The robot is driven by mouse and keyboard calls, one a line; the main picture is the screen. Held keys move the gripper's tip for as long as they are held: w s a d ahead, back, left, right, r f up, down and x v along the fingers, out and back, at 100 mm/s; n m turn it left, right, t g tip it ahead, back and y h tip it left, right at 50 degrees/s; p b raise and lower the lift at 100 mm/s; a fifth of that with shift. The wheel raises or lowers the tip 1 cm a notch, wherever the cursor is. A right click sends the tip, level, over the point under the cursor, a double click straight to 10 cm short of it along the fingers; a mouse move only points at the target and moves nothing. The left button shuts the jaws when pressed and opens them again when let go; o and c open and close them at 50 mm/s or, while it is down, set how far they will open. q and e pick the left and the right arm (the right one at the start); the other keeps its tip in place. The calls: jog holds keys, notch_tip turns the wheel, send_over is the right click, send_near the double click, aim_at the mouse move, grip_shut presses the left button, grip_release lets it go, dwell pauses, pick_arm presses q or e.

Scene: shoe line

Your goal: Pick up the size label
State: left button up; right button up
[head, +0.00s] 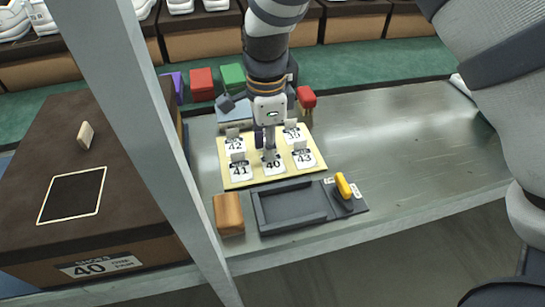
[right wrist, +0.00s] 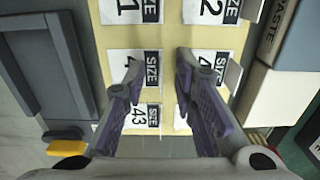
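The 40 label (head: 271,166) is in the middle of the front row, between the 41 label (head: 239,170) and the 43 label (head: 304,159). The 42 label (head: 234,144) and 39 label (head: 291,133) are behind. My right gripper (head: 268,150) points down over the 40 label. In the right wrist view it is open, its fingers apart (right wrist: 160,70) with nothing seen held. A label (right wrist: 152,70) lies between the fingers, its number partly hidden. My left gripper is not in view.
A brown shoe box (head: 130,215) marked 40 stands at the left, with a dark outlined square and a small beige block on its lid. A grey tray (head: 290,207), yellow-handled tool (head: 343,187) and tan block (head: 228,213) lie in front.

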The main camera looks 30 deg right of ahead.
grip_shut()
notch_tip(320, 180, up, 10)
jog(key=shift+p, duration=0.45)
